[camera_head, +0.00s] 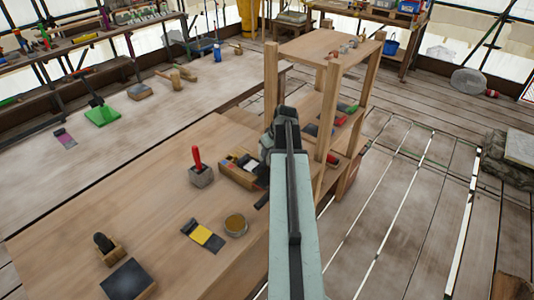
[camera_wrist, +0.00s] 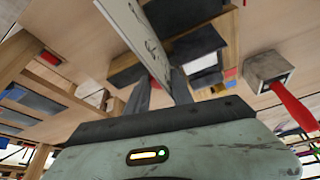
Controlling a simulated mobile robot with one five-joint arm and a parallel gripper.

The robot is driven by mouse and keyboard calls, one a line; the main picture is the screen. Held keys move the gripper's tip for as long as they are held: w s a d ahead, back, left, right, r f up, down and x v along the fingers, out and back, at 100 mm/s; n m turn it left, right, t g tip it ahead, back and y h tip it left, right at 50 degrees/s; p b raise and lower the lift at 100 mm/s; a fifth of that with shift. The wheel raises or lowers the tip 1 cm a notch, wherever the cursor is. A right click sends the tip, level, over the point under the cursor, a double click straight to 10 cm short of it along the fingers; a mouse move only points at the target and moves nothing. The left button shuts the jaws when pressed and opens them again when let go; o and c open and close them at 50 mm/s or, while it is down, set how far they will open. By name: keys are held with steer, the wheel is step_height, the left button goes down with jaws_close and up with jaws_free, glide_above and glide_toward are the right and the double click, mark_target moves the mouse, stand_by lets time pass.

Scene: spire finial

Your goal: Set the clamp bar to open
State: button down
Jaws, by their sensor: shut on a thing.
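My gripper (camera_wrist: 162,92) shows in the wrist view with its two dark fingers shut on a pale flat piece (camera_wrist: 138,32). The piece runs up and left from between the fingers and has dark marks along one edge. A little red shows by the fingers. In the head view my arm hides the gripper and what it holds. A grey block with a red handle (camera_head: 197,165) stands upright on the bench, left of my arm. It also shows at the right of the wrist view (camera_wrist: 275,80), apart from my fingers. I cannot tell which thing is the clamp bar.
The bench (camera_head: 130,205) holds an open tray of small items (camera_head: 240,168), a round tin (camera_head: 236,225), a yellow and dark piece (camera_head: 203,236) and a dark block (camera_head: 128,280). A wooden shelf frame (camera_head: 330,50) rises close behind my arm.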

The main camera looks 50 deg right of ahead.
steer(key=d, duration=0.8)
steer(key=shift+w, duration=0.35)
steer(key=c, duration=1.1)
jaws_free()
steer(key=p+v, duration=0.7)
steer(key=shift+s+r, duration=0.2)
steer(key=shift+r, duration=0.15)
